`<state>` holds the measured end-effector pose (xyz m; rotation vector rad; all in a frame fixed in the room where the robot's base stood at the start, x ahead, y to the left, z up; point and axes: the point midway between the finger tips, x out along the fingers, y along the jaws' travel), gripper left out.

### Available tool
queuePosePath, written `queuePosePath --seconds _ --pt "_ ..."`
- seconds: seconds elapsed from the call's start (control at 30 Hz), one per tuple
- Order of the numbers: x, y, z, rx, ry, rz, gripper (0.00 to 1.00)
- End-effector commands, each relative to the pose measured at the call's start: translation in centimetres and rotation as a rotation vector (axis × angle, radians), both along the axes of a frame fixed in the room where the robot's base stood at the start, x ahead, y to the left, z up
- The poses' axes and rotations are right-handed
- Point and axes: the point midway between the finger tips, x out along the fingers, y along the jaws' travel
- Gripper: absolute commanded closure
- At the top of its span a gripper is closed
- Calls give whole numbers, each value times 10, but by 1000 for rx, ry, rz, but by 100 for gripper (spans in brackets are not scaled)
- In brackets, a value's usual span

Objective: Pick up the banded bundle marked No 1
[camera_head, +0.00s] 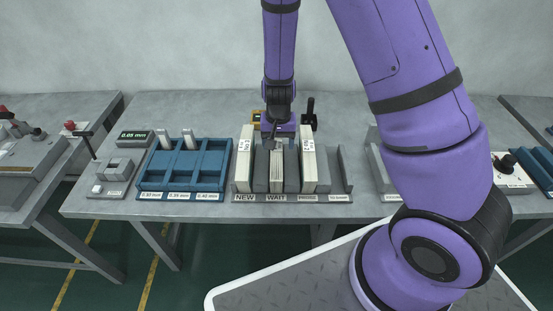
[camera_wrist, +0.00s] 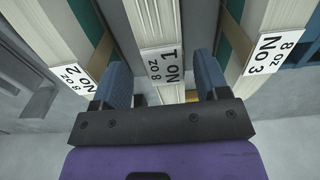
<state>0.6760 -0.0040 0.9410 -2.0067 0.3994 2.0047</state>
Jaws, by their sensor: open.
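The bundle marked No 1 (camera_wrist: 158,20) is a pale stack with a white "8 oz No 1" label in the middle of the wrist view. In the head view it stands in the WAIT slot (camera_head: 277,176), partly hidden by my gripper. My gripper (camera_wrist: 163,80) is open, with one blue-grey finger on each side of the No 1 label. A gap shows between the fingers and the bundle. How deep the fingertips reach is unclear.
The No 2 bundle (camera_wrist: 58,35) and No 3 bundle (camera_wrist: 292,18) stand close on either side. The grey rack (camera_head: 342,170) has an empty slot at right. A blue tray (camera_head: 185,182) with two pale pieces and a small grey device (camera_head: 113,167) lie left.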

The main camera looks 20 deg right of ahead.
Motion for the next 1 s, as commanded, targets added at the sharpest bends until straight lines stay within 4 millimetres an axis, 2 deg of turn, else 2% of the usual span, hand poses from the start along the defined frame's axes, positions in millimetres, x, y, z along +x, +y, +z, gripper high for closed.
queuePosePath --seconds 0.23,0.37,0.57,0.6,0.8,0.9,1.0 --pt "1 4 -33 0 2 -1 32" --pt "1 5 -40 1 1 0 32" --pt "1 5 -41 1 0 0 32" --pt "1 5 -41 1 0 0 34" --pt "1 5 -40 1 0 0 80" --pt "1 5 -40 1 0 1 100" --pt "2 5 -40 2 -1 1 100"
